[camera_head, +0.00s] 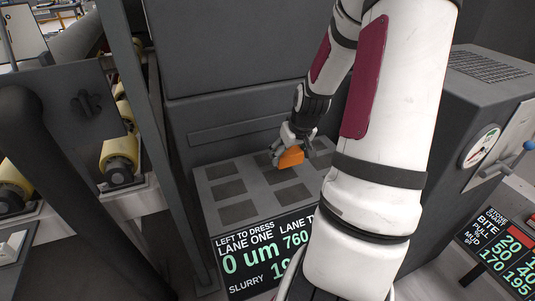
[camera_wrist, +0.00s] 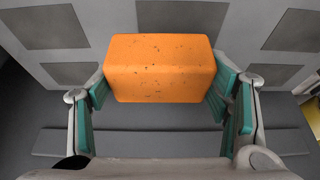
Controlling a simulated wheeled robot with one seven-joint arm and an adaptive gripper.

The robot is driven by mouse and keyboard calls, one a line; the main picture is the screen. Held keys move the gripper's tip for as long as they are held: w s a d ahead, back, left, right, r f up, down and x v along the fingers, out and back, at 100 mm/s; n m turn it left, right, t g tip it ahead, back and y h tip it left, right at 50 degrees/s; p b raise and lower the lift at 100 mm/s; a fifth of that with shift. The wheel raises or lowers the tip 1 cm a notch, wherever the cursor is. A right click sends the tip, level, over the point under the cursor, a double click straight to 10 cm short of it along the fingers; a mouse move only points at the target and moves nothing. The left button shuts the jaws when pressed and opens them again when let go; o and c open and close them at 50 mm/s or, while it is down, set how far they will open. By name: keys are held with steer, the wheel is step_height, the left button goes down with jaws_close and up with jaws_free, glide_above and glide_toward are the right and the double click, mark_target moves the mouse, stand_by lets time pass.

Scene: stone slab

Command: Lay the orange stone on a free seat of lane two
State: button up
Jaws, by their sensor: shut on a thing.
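My gripper (camera_head: 291,155) is shut on the orange stone (camera_head: 291,158). In the wrist view the stone (camera_wrist: 160,70) is a speckled block with a green-padded finger on each side. The stone is over the grey slab (camera_head: 254,198), above its back middle part; whether it touches cannot be told. The slab has rows of dark square seats. Bare seats show at the left (camera_head: 232,188), in the middle (camera_head: 279,177) and at the front (camera_head: 293,195). The wrist view shows bare seats on both sides of the stone (camera_wrist: 70,73). The stone hides part of the slab.
A display (camera_head: 262,262) on the slab's front reads lane one 0 um and a partly hidden second lane 760. A dark machine wall (camera_head: 245,100) rises behind the slab. A post (camera_head: 150,130) and rollers (camera_head: 119,152) stand left; a gauge cabinet (camera_head: 480,100) stands right.

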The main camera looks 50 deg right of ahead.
steer(key=w, duration=0.3)
steer(key=w+d+b, duration=0.1)
steer(key=w, duration=0.2)
steer(key=w+d+f+b, duration=0.1)
steer(key=w, duration=0.2)
steer(key=shift+w, duration=0.2)
steer(key=shift+f+b, duration=0.65)
steer(key=shift+f, duration=1.1)
steer(key=shift+r, duration=0.1)
steer(key=o, duration=1.3)
steer(key=shift+o, duration=0.2)
